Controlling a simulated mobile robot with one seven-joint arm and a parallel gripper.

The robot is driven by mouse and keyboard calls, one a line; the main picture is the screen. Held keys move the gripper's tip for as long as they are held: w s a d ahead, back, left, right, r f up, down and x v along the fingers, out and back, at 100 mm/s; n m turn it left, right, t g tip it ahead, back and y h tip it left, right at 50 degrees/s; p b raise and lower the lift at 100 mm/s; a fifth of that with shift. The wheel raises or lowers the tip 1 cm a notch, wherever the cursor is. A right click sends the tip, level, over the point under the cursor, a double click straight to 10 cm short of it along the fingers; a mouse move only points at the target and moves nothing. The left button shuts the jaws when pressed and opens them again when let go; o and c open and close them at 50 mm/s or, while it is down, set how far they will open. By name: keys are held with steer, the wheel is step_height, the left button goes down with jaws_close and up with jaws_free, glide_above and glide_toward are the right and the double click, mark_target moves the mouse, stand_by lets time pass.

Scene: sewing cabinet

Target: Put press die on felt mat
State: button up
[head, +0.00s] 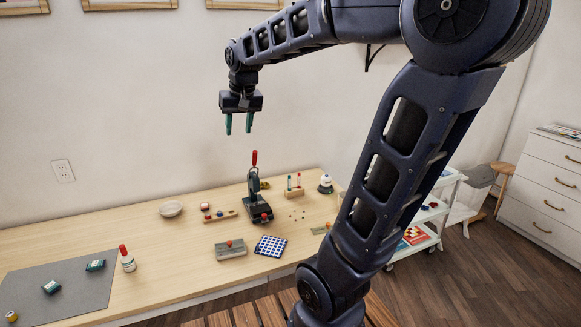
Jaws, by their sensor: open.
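My gripper (239,131) hangs with its teal fingers pointing down and apart, empty, high above the table and the press. The large flat grey mat at the left of the table looks like the felt mat (75,283). Two small dark green boxes lie on it, and a small yellow-and-dark round item is at its left corner. I cannot tell for sure which small part is the press die. A grey block (222,251) with a red-topped piece (229,244) lies near the front edge, and a wooden strip (219,217) holds small red and dark pieces.
A dark hand press (257,200) with a red handle stands mid-table. A red-capped bottle (127,261) is beside the mat. A bowl (171,209), a blue-and-white checked cloth (270,246) and a wooden stand (294,193) are around it. A white cart (414,240) stands at the right.

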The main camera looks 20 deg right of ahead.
steer(key=s+d+f, duration=0.4)
steer(key=s, duration=0.4)
steer(key=s+d+f+t+h, duration=0.1)
steer(key=s+d+f, duration=0.2)
steer(key=s+d, duration=0.2)
steer(key=s, duration=0.3)
steer(key=shift+d+f+m, duration=0.3)
steer(key=shift+f, duration=0.1)
